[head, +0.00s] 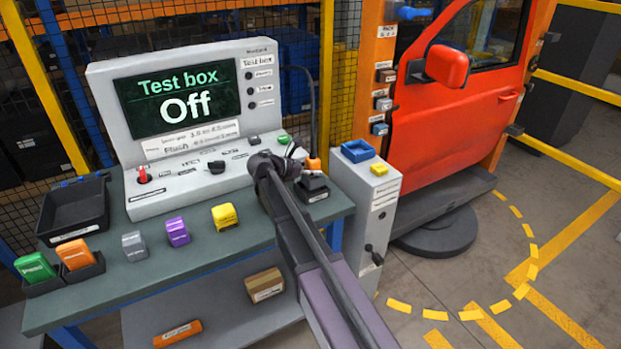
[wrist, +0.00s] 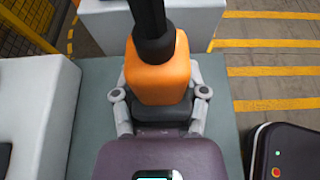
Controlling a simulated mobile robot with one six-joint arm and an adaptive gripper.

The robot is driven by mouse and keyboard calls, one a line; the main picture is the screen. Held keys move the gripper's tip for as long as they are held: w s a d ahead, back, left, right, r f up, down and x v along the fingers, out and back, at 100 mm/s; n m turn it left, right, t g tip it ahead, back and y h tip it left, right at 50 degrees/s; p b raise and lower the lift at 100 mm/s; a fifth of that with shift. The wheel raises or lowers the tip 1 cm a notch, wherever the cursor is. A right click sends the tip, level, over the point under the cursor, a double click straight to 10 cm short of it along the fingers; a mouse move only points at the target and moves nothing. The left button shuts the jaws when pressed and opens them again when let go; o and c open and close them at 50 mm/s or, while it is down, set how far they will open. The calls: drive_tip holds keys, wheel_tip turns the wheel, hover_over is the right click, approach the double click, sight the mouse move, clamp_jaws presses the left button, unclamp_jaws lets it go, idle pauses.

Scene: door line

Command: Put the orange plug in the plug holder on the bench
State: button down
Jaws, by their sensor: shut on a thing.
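My gripper (wrist: 160,94) is shut on the orange plug (wrist: 158,70), with a finger on each side of it. A thick black cable rises from the plug's top. In the head view a sliver of the orange plug (head: 314,164) shows behind my gripper (head: 284,168), at the bench's right end beside the test box. A black block with a label (head: 313,187), which looks like the plug holder, stands on the bench just below. My gripper and arm hide much of this spot. I cannot tell whether the plug touches the holder.
The test box (head: 190,120) reads "Off". A black tray (head: 75,207), green (head: 35,268) and orange (head: 76,254) blocks in dark holders, and grey, purple and yellow blocks line the bench (head: 190,265). A grey pedestal (head: 372,215) and red door (head: 440,125) stand to the right.

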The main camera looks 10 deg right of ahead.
sight(304, 176)
drive_tip(key=shift+w+f+b, duration=0.15)
drive_tip(key=shift+f+b, duration=0.75)
drive_tip(key=shift+f, duration=0.05)
drive_tip(key=shift+w+f+b, duration=0.1)
drive_tip(key=shift+f+b, duration=0.8)
drive_tip(key=shift+f, duration=0.1)
drive_tip(key=shift+c, duration=0.6)
unclamp_jaws()
drive_tip(key=shift+r, duration=0.2)
drive_tip(key=shift+s+a+r, duration=0.1)
drive_tip(key=shift+a+r, duration=0.05)
drive_tip(key=shift+a, duration=0.2)
drive_tip(key=p+v, duration=0.4)
drive_tip(key=v, duration=0.7)
drive_tip(key=shift+a+p, duration=0.2)
drive_tip(key=shift+p, duration=0.15)
